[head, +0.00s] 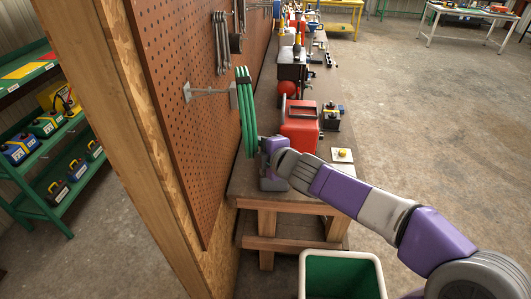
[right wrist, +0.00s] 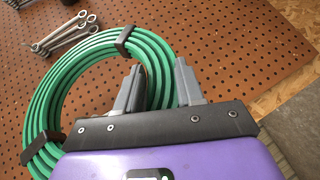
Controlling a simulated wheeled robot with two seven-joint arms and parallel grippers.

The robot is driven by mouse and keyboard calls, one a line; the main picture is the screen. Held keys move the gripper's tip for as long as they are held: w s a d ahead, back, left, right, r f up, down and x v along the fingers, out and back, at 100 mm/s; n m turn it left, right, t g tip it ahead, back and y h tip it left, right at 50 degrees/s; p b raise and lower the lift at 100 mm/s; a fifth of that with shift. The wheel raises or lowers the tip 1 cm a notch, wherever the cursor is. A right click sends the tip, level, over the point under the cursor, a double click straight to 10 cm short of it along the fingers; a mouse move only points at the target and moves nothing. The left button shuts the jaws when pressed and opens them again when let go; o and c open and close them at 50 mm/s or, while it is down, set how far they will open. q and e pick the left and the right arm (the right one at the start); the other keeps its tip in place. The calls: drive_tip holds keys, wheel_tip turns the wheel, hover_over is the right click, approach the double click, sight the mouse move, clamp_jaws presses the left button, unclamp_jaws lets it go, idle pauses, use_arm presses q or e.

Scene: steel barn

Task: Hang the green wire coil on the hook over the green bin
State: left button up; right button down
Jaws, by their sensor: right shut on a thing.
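The green wire coil (head: 247,120) hangs upright beside the pegboard in the head view, seen nearly edge-on. In the right wrist view the coil (right wrist: 60,85) shows as a wide ring with black straps. My right gripper (head: 266,155) is shut on the coil's lower near side; its fingers (right wrist: 160,88) sit either side of the strands. A grey hook (head: 208,92) sticks out from the pegboard, its outer end close to the coil's upper part. I cannot tell if it passes through the ring. The green bin (head: 374,270), with a white rim, stands at the bottom. My left gripper is not in view.
The pegboard (head: 170,50) has a wooden edge post (head: 105,110) at left. Wrenches (head: 220,45) hang beyond the hook. A workbench (head: 250,185) with a red toolbox (head: 300,125) runs behind my right arm. Open floor lies to the right.

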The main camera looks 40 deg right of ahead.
drive_tip(key=w+a+f+b, duration=0.1)
drive_tip(key=w+a+b, duration=0.3)
drive_tip(key=w+b, duration=0.1)
drive_tip(key=shift+f+b, duration=0.15)
drive_tip(key=shift+b, duration=0.15)
idle(0.6)
drive_tip(key=shift+w+a+f, duration=0.1)
drive_tip(key=shift+a, duration=0.1)
idle(0.4)
drive_tip(key=c, duration=0.6)
unclamp_jaws()
drive_tip(key=shift+w+a, duration=0.1)
drive_tip(key=shift+c, duration=0.2)
drive_tip(key=shift+f, duration=0.1)
